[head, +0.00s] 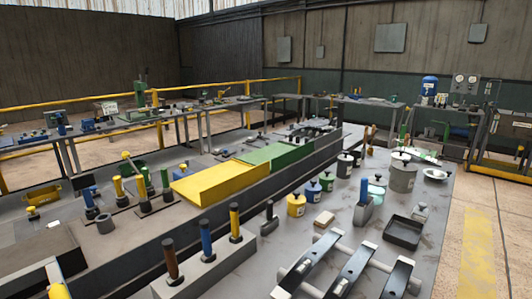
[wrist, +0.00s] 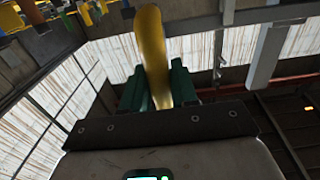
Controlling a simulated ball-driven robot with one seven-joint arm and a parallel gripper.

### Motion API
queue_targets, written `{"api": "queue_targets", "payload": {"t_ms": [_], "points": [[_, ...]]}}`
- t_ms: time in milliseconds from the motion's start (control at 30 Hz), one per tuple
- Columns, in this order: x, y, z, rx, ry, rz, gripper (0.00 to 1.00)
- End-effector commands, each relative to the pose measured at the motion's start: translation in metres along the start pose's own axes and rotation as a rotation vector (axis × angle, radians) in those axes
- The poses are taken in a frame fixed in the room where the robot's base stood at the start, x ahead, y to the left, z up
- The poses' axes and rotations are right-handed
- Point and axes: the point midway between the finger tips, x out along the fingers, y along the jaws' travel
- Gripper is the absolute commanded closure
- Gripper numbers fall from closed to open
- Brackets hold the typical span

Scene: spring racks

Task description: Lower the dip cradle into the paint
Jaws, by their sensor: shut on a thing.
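In the wrist view my gripper (wrist: 158,85) has two green fingers shut on a smooth yellow curved piece (wrist: 149,38). The piece rises between the fingers and leans towards the top of the picture. What hangs from it is hidden, so I cannot tell whether it is the dip cradle's handle. My gripper is not clearly visible in the head view. No open paint surface can be made out there. Lidded cans stand on the right bench: a yellow can (head: 296,205), a blue can (head: 313,190) and a large grey can (head: 402,173).
The near bench (head: 265,277) holds a block with brown, blue and yellow posts (head: 206,238), a dark tray (head: 403,232) and a frame of black bars (head: 352,270). Yellow (head: 207,183) and green (head: 265,155) covers lie along the middle. Yellow railings (head: 70,118) stand behind.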

Motion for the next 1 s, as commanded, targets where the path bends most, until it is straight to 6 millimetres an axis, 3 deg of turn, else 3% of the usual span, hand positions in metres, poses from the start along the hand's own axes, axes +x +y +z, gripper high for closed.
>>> {"api": "queue_targets", "payload": {"t_ms": [633,1000], "points": [[0.0,0.0,0.002,0.0,-0.001,0.0,1.0],[0.0,0.001,0.022,0.0,-0.002,0.001,1.0]]}}
